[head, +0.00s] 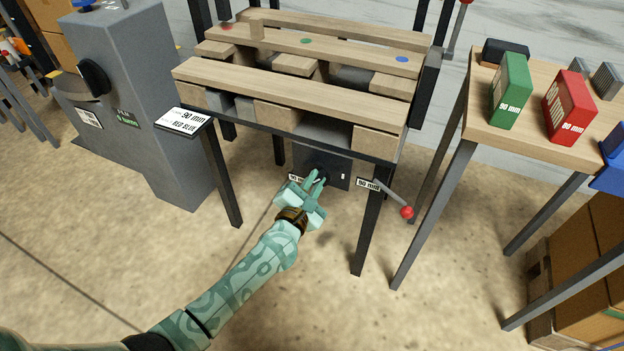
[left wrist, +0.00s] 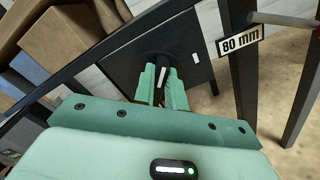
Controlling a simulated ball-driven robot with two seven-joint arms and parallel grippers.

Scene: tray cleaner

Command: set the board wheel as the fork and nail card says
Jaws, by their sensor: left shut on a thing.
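The card (head: 184,121) lies at the left front corner of the wooden bench and reads "90 mm" and "RED BLUE"; its smaller words are too small to read. The dark wheel (left wrist: 163,57) sits on a dark panel (head: 338,180) under the bench front. My left gripper (head: 316,180) is shut on the wheel, whose middle shows a white mark between the fingers in the left wrist view. A white label (left wrist: 239,43) right of the panel reads "80 mm" there. Another label (head: 299,178) is partly behind my fingers. My right gripper is out of view.
Red, green (head: 306,41) and blue (head: 402,59) spots mark the bench's middle board. A red-knobbed lever (head: 407,212) sticks out by the right front leg. A side table holds a green box (head: 511,88) and a red box (head: 570,106). A grey machine (head: 150,95) stands left.

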